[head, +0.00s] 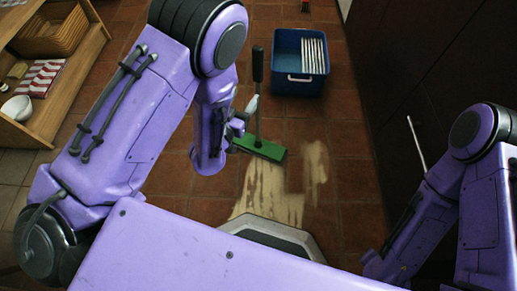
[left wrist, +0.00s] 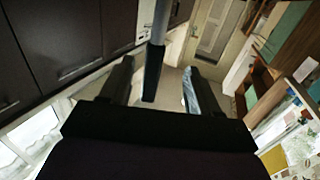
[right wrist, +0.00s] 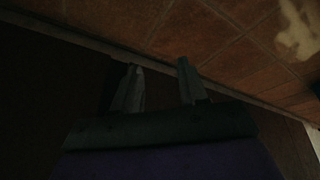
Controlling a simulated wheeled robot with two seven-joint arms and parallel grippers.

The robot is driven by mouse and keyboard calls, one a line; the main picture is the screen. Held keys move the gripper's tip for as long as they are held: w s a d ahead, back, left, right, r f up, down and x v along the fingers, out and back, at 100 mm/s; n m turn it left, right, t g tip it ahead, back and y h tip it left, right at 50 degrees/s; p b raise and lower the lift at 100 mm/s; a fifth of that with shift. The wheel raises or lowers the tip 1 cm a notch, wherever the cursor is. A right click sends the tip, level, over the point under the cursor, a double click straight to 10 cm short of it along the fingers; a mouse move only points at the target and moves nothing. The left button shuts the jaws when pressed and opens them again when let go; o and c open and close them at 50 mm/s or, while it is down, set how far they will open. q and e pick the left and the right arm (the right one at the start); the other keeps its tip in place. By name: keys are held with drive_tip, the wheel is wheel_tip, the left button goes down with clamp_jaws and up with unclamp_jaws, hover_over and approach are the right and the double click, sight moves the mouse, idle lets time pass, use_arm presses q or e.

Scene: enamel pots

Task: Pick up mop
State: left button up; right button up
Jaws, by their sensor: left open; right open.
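The mop stands upright on the tiled floor, with a green head (head: 260,148), a thin grey shaft (head: 259,125) and a dark grip (head: 258,64) on top. My left gripper (head: 249,112) is open beside the shaft, low above the mop head. In the left wrist view the mop's handle (left wrist: 153,72) shows between the two spread fingers of that gripper; whether either finger touches it I cannot tell. My right gripper (right wrist: 160,84) is open and empty in the dark right wrist view, over the floor near a dark panel. The head view does not show its fingers clearly.
A blue bin (head: 287,83) with white slats inside stands behind the mop. Pale spill patches (head: 268,190) lie on the floor before it. A wooden shelf (head: 85,60) with a bowl (head: 16,108) is at left. Dark cabinets (head: 425,60) line the right.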

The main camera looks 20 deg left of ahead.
sight(256, 80)
use_arm(q)
drive_tip(key=w, duration=0.5)
drive_tip(key=shift+w+d+r+b, duration=0.15)
drive_tip(key=shift+d+b, duration=0.15)
drive_tip(key=shift+d, duration=0.1)
drive_tip(key=w+b, duration=0.1)
drive_tip(key=w, duration=0.1)
drive_tip(key=w+d+b, duration=0.1)
drive_tip(key=w, duration=0.2)
drive_tip(key=c, duration=1)
drive_tip(key=shift+r, duration=0.1)
drive_tip(key=shift+c, duration=0.7)
use_arm(e)
drive_tip(key=f, duration=0.1)
drive_tip(key=s+f+n+g, duration=0.1)
drive_tip(key=f, duration=0.1)
drive_tip(key=shift+s+a+y, duration=0.15)
drive_tip(key=shift+a+y, duration=0.05)
drive_tip(key=shift+y, duration=0.2)
